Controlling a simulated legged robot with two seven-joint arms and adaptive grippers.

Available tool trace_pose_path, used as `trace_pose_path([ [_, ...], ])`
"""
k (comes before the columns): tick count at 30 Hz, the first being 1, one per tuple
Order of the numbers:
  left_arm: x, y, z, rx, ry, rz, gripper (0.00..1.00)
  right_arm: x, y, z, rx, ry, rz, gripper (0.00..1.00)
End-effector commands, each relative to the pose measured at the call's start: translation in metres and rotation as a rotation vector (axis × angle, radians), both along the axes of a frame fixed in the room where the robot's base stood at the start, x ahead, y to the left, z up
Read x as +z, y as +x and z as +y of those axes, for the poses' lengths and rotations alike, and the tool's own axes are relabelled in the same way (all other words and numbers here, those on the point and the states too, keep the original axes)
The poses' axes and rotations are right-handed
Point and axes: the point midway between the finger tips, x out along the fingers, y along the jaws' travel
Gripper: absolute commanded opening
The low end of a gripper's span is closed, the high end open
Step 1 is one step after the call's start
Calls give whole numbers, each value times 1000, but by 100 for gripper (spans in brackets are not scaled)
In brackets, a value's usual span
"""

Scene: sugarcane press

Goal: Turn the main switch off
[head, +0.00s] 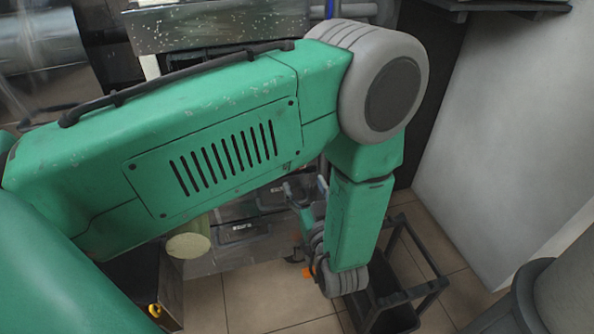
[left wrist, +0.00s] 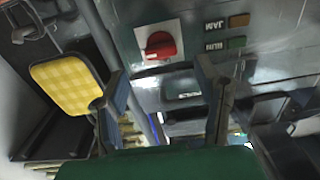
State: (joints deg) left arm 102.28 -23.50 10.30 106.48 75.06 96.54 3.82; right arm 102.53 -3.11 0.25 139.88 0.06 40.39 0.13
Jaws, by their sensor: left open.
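The main switch (left wrist: 160,46) is a red rotary knob on a white square plate, on a grey metal panel in the left wrist view. It appears upside down there, with the knob lying roughly crosswise. My left gripper (left wrist: 160,72) is open, its two fingers apart and empty, with the knob showing beyond and between the fingertips. A gap seems to remain, but I cannot tell how wide. In the head view my left gripper (head: 306,188) shows small beneath my green arm, and the switch cannot be made out there. My right gripper is not in view.
Two labelled buttons, JAM (left wrist: 239,20) and RUN (left wrist: 236,43), sit beside the switch. A yellow checked pad (left wrist: 68,85) shows beside one finger. In the head view, a dark-framed cart (head: 415,293) stands on the tiled floor, a white wall (head: 510,130) is at right, and a grey bin (head: 520,300) is lower right.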

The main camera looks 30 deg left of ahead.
Motion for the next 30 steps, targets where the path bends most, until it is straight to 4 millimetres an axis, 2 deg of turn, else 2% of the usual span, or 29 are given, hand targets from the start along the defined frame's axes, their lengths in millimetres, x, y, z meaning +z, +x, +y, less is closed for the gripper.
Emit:
trace_pose_path([
  [3,-1,16,19,0,2,-3,57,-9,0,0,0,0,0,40],
  [9,-1,35,41,-1,1,0,57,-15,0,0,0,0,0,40],
  [15,0,42,49,-2,0,1,57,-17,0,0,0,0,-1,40],
  [22,0,42,49,-2,0,1,57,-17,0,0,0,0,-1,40],
  [23,0,42,49,-2,0,1,53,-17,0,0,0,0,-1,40],
  [24,0,42,49,-2,0,1,39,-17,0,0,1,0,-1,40],
  [27,0,42,49,-2,0,1,7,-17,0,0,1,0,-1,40],
  [30,0,42,49,-2,0,1,8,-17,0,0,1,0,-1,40],
])
